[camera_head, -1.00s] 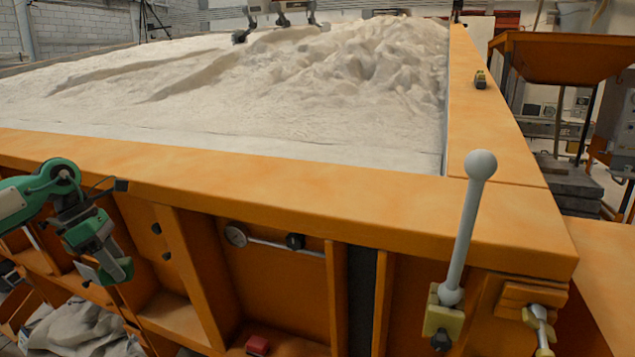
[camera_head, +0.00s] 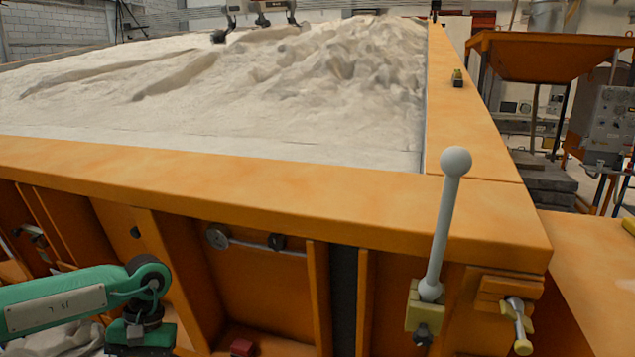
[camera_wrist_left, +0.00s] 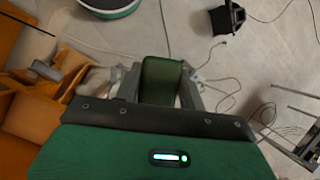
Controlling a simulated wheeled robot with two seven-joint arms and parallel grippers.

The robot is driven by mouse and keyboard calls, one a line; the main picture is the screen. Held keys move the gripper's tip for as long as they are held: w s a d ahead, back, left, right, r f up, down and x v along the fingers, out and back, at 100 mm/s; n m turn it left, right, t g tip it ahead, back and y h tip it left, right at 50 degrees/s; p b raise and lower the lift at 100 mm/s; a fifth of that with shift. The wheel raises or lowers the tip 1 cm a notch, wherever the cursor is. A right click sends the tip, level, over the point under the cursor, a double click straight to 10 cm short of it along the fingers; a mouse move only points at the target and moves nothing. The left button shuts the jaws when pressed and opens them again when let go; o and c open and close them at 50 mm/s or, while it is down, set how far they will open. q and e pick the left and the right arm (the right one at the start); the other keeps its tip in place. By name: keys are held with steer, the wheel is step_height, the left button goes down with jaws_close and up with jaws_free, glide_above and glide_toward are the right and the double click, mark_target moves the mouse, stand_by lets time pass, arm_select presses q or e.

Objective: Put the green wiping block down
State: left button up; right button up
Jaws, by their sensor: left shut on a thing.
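The green wiping block (camera_wrist_left: 162,78) shows in the left wrist view, between the two grey fingers of my left gripper (camera_wrist_left: 162,92). The gripper is shut on it. Behind the block I see the grey floor, well apart from it. In the head view my left arm comes in at the lower left, in front of the orange side of the sandbed. Its fingers and the block are below the picture's edge there. My right gripper is in neither view.
The sandbed's orange rim (camera_head: 280,178) runs across the front. A lever with a white ball (camera_head: 456,162) stands at its right corner. Cables (camera_wrist_left: 225,90) lie on the floor.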

arm_select(q)
steer(key=d+m+y, duration=0.1)
steer(key=d+m, duration=0.2)
steer(key=d, duration=0.8)
steer(key=d+b+x, duration=0.1)
steer(key=b+x, duration=0.2)
steer(key=x, duration=0.6)
steer(key=shift+s+d+f, duration=0.2)
steer(key=shift+d+f, duration=0.05)
steer(key=shift+f, duration=0.2)
steer(key=shift+d, duration=0.1)
